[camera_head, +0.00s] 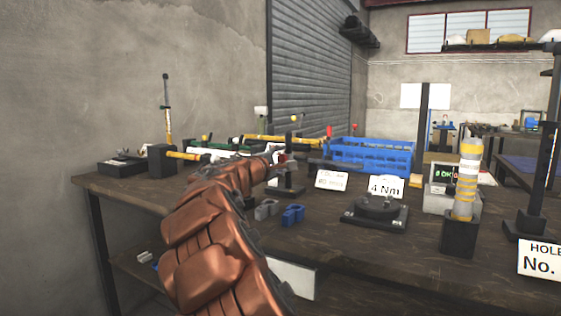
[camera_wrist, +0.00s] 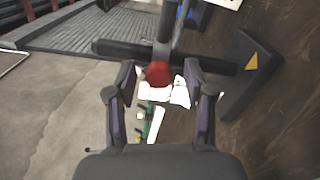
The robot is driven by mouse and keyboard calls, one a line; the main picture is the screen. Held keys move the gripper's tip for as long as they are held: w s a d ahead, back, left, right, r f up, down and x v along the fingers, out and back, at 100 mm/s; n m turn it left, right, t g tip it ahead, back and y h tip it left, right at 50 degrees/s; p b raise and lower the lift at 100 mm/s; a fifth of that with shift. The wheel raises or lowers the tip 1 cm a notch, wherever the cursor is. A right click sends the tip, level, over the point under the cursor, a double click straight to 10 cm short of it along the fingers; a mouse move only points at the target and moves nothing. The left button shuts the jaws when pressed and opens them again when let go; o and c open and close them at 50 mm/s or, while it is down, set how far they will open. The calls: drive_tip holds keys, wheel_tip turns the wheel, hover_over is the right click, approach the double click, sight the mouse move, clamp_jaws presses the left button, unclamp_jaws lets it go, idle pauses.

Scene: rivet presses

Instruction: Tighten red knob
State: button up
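The red knob (camera_wrist: 158,73) is round and sits on a dark post with a dark horizontal bar behind it in the wrist view. In the head view, a small part of the red knob (camera_head: 283,158) shows at the end of my arm. My gripper (camera_wrist: 160,68) is open, with one finger on each side of the knob. Gaps show between the knob and both fingers, so it is not gripped. White pieces lie just below the knob in the wrist view. In the head view, my gripper (camera_head: 273,153) is small and partly hidden.
A dark workbench (camera_head: 340,235) holds a blue crate (camera_head: 372,156), a "4 Nm" sign (camera_head: 386,187), a round black fixture (camera_head: 376,211) and a grey-yellow tool (camera_head: 467,180) in a stand. Small blue (camera_head: 293,214) and grey clamps lie near my arm.

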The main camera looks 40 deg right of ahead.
drive_tip(key=shift+a, duration=0.1)
drive_tip(key=v, duration=1.1)
drive_tip(key=shift+a, duration=0.4)
drive_tip(key=shift+s, duration=0.15)
